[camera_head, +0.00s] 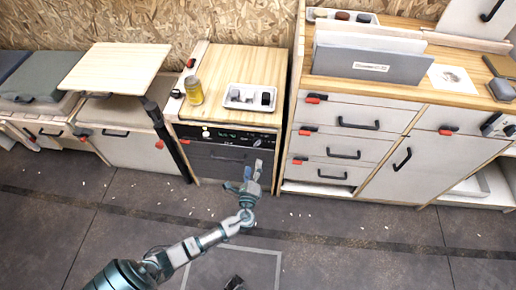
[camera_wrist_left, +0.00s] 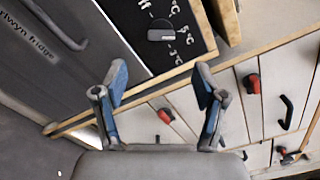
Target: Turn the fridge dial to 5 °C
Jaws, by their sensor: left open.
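The fridge (camera_head: 222,160) has a dark front under a wooden top in the head view, and its dark door (camera_wrist_left: 60,60) with partial "fridge" lettering fills the upper left of the left wrist view. The dial (camera_wrist_left: 162,34) is a dark knob on a black panel with white temperature marks around it. Some marks are cut off, and I cannot tell its exact setting. My left gripper (camera_head: 253,171) is in front of the fridge's right side. In the left wrist view it (camera_wrist_left: 160,80) is open and empty, its fingertips apart below the dial, not touching it.
A yellow jar (camera_head: 194,91) and a white tray (camera_head: 249,97) stand on the fridge's top. Drawers with dark handles (camera_head: 358,124) are to the right. A dark slanting post (camera_head: 167,140) stands left of the fridge. The floor in front is mostly clear.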

